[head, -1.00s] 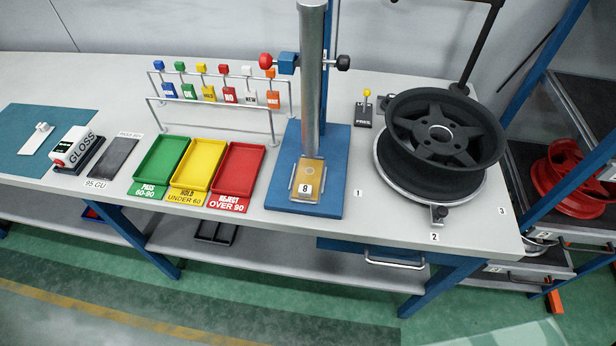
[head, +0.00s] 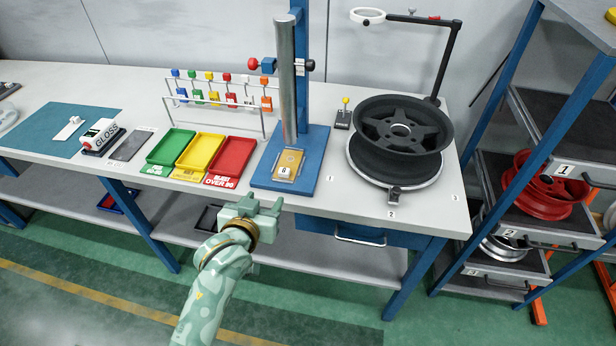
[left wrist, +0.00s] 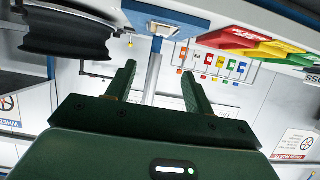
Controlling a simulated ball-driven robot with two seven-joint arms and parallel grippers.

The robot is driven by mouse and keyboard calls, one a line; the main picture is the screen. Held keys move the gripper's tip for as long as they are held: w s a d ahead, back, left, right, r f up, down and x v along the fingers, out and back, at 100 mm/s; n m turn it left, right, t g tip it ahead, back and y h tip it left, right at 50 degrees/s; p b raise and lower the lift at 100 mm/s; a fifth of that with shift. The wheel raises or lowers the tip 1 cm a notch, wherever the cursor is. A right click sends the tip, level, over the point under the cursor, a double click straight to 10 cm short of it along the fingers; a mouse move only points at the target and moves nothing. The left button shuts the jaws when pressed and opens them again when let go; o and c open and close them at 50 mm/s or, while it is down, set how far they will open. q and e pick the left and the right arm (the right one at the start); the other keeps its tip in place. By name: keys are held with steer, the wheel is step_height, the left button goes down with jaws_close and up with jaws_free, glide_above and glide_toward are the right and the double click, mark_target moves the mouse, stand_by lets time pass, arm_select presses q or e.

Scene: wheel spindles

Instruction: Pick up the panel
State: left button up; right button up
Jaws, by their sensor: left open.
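The panel (head: 287,164) is a small gold plate with a white label, lying on the blue base plate (head: 318,160) under a vertical grey tube (head: 288,85). It also shows small in the left wrist view (left wrist: 165,28), where the scene appears upside down. My left gripper (head: 263,203) is open and empty, in front of the bench edge and nearer to me than the panel. Its two dark green fingers (left wrist: 157,72) stand apart in the left wrist view, touching nothing. My right gripper is in neither view.
Green (head: 170,147), yellow (head: 201,150) and red (head: 232,156) trays lie left of the base, with a tag rack (head: 215,103) behind. A black wheel (head: 402,125) stands on a turntable to the right. A blue shelf unit (head: 520,130) stands further right.

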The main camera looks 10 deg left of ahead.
arm_select(q)
steer(key=b, duration=0.2)
glide_toward(283, 174)
steer(key=b+x, duration=0.1)
steer(key=x, duration=0.2)
steer(key=shift+w, duration=0.35)
steer(key=b+x, duration=0.1)
steer(key=x, duration=0.1)
steer(key=b+x, duration=0.1)
steer(key=x, duration=0.1)
steer(key=shift+w+f, duration=0.25)
steer(key=shift+f, duration=0.15)
steer(key=shift+w, duration=0.3)
steer(key=shift+r, duration=0.1)
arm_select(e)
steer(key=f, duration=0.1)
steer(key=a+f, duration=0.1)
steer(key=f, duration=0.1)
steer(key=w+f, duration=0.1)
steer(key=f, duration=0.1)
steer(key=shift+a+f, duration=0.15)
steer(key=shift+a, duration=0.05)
arm_select(q)
steer(key=c, duration=1.1)
